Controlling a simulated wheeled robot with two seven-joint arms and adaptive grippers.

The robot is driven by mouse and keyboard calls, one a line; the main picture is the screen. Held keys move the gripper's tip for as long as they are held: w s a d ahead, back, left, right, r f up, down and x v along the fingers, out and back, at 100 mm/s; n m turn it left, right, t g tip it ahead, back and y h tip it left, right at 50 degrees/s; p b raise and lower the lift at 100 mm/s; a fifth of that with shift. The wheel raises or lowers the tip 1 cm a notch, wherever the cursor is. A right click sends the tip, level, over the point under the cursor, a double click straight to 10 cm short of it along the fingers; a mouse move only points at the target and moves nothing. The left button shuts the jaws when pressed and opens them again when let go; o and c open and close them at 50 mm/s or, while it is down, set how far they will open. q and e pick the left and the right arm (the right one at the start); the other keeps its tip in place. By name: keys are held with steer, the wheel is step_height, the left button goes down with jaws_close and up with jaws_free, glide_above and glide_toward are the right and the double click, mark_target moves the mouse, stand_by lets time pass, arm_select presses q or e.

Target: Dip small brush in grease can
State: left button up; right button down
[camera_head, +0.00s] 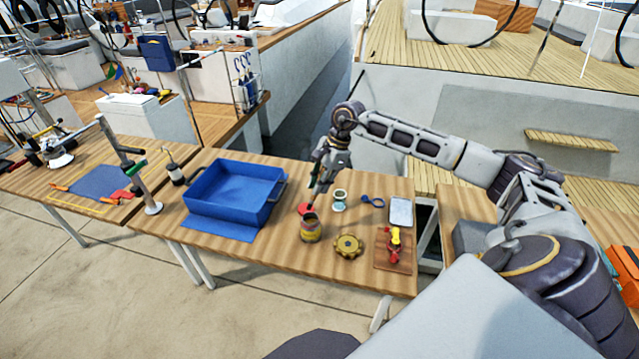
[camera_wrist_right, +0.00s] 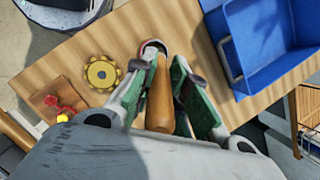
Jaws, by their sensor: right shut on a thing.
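My right gripper (camera_head: 318,180) is above the table, shut on the small brush. In the right wrist view, the brush's wooden handle (camera_wrist_right: 160,105) lies between the green-padded fingers of my right gripper (camera_wrist_right: 163,88). My left gripper is out of view.
A blue tray (camera_head: 192,208) stands left of the can. A brass gear (camera_head: 348,246) and a wooden board (camera_head: 380,256) with red and yellow parts are near the front right.

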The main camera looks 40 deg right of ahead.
steer(key=shift+f+b, duration=0.95)
steer(key=shift+f, duration=1.9)
steer(key=shift+f+b, duration=0.5)
steer(key=shift+f, duration=0.1)
steer(key=shift+s+f+b, duration=0.15)
steer(key=shift+b, duration=0.15)
stand_by(2.4)
steer(key=shift+r+p, duration=1.45)
steer(key=shift+r, duration=2.2)
